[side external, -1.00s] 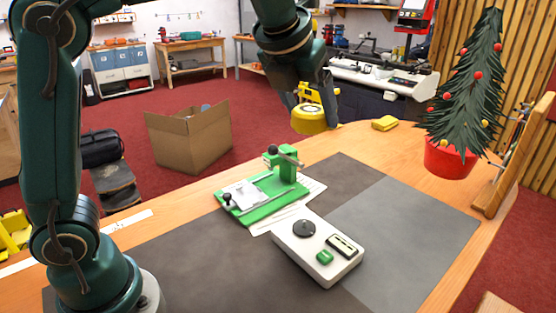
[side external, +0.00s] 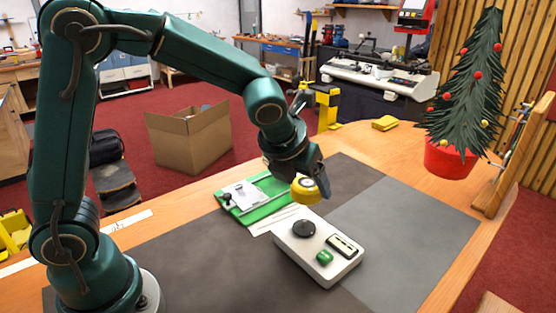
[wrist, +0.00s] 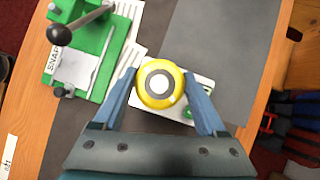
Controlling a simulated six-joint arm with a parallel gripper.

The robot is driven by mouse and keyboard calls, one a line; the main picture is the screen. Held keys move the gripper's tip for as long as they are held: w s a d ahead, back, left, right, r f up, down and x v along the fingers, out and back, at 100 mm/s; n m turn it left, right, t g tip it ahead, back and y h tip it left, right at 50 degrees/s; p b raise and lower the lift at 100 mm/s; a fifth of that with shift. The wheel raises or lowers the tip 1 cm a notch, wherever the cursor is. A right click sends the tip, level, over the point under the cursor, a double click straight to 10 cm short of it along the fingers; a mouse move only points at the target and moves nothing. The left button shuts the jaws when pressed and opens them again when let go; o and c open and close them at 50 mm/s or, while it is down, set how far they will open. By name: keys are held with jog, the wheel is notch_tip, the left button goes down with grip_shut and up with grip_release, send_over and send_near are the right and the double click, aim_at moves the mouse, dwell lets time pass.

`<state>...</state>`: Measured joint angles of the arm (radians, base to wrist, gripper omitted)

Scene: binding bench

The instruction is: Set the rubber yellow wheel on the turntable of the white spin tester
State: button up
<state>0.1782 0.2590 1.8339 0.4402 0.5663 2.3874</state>
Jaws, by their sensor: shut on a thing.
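The yellow wheel (side external: 305,190) is held in my gripper (side external: 312,186), tilted and in the air just above the far end of the spin tester. In the wrist view the yellow wheel (wrist: 160,85) sits between the two fingers of my gripper (wrist: 161,92), showing a grey ring and a white centre. The white spin tester (side external: 318,258) lies on the dark mat, with its round black turntable (side external: 304,228) bare and a green button in front. In the wrist view the wheel covers much of the spin tester (wrist: 147,120) and hides its turntable.
A green fixture (side external: 262,205) with a metal plate stands just behind the tester on paper sheets; its post and lever show in the wrist view (wrist: 85,45). The grey mat (side external: 400,220) right of the tester is clear.

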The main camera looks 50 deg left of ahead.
jog(key=shift+f, duration=2.55)
jog(key=shift+f, duration=1.05)
jog(key=o, duration=1.4)
jog(key=shift+r, duration=5.75)
